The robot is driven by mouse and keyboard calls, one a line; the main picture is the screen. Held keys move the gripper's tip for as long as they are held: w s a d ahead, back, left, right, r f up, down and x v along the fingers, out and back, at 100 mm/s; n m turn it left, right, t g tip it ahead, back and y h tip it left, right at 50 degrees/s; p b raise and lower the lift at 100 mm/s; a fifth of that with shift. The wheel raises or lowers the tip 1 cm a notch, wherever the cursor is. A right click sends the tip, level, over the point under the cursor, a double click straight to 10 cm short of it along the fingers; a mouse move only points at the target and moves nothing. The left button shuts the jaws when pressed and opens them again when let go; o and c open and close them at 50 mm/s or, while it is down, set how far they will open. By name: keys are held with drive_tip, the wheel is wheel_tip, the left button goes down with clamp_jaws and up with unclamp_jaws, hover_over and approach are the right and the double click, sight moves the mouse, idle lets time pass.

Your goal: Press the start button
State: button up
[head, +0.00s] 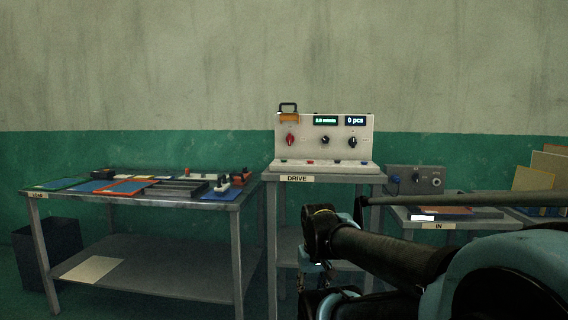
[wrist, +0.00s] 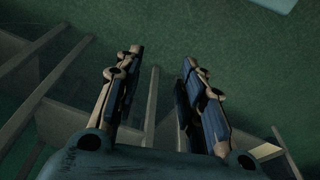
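A pale control panel (head: 323,133) stands on the table labelled DRIVE, in the middle of the head view. Its low front ledge carries a row of small buttons: a green button (head: 284,161) at the left, a red button (head: 310,162), a dark one and a blue button (head: 364,162) at the right. Their labels are too small to read, so I cannot tell for sure which is start. My gripper (wrist: 162,58) is open and empty in the wrist view, over green floor. In the head view my arm is low at the right, below and in front of the panel.
The panel face has a red knob (head: 290,140), dark knobs and two lit displays (head: 355,121). The LOAD table (head: 150,204) with trays is at left, a dark bin (head: 48,252) beside it. The IN table (head: 470,225) with a grey box (head: 414,180) is at right.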

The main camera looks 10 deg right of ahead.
drive_tip(key=shift+c, duration=0.2)
clamp_jaws()
idle(1.1)
